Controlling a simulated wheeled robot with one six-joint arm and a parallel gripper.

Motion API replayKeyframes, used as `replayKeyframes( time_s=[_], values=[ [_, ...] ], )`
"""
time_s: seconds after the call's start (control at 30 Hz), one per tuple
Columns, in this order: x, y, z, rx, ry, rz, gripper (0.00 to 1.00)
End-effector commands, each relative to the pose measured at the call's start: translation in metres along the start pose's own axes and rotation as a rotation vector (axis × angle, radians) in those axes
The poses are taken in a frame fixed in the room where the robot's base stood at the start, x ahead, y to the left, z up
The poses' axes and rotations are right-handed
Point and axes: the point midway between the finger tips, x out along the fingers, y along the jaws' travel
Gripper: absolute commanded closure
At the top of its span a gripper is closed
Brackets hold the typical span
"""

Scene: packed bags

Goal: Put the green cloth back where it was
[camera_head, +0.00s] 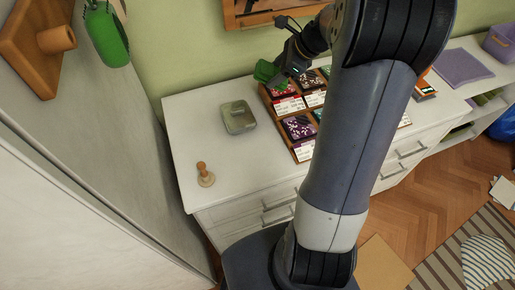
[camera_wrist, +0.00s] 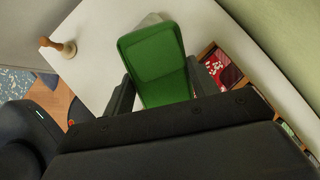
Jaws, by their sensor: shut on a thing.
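My gripper (camera_head: 279,76) is shut on the green cloth (camera_head: 265,72), above the back of the white counter. In the wrist view the cloth (camera_wrist: 153,62) is a flat green piece with a raised rim-like edge, held between the two fingers (camera_wrist: 160,90). It looks clear of the counter, but I cannot tell how high. In the head view the cloth is near the back left corner of a wooden tray (camera_head: 280,130) with several compartments. The tray holds dark patterned packets and white labels. My arm hides its right part. Where the cloth was before does not show.
A small grey-green tin (camera_head: 239,117) sits on the counter (camera_head: 190,130) left of the tray. A wooden knobbed stamp (camera_head: 205,175) stands at the front left. A green item (camera_head: 108,36) hangs at the left wall. A purple cloth (camera_head: 461,67) lies at the right. The counter's left part is mostly clear.

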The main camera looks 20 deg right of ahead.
Motion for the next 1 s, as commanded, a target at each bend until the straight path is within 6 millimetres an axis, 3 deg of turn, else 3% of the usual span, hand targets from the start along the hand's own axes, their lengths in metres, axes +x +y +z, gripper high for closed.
replayKeyframes(
  time_s=[0.2, 0.5, 0.77, 1.0],
  values=[
    [0.038, 0.055, 0.005, -0.276, 0.169, 0.214, 0.7],
    [0.064, 0.127, -0.006, -0.665, 0.349, 0.39, 0.7],
    [0.07, 0.15, -0.016, -0.811, 0.4, 0.432, 0.7],
    [0.1, 0.157, -0.038, -0.82, 0.403, 0.44, 0.7]
  ],
)
